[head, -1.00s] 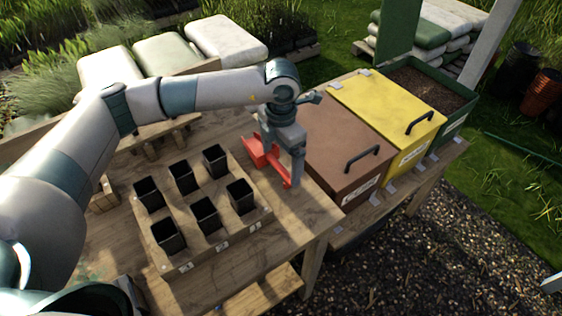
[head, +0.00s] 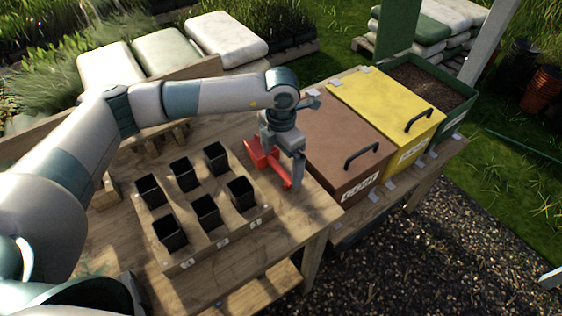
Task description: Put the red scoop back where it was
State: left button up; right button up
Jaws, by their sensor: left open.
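The red scoop (head: 258,158) lies on the wooden table, between the pot tray and the brown lidded box. My left gripper (head: 293,180) points down at the scoop's right end, close to its handle. It is open. One finger hides part of the scoop, and I cannot tell whether the fingers touch it. My right gripper does not show.
A wooden tray (head: 186,262) with several black pots (head: 205,210) stands left of the scoop. The brown box (head: 345,140), a yellow box (head: 385,100) and a green soil bin (head: 430,86) stand to the right. The table's front right corner is clear.

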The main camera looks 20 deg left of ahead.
pick_arm(q)
jog(key=shift+r, duration=0.15)
jog(key=shift+w+r+b, duration=0.1)
jog(key=shift+r+b, duration=0.2)
notch_tip(320, 180, up, 11)
jog(key=b, duration=0.4)
jog(key=shift+r, duration=0.15)
dwell(0.3)
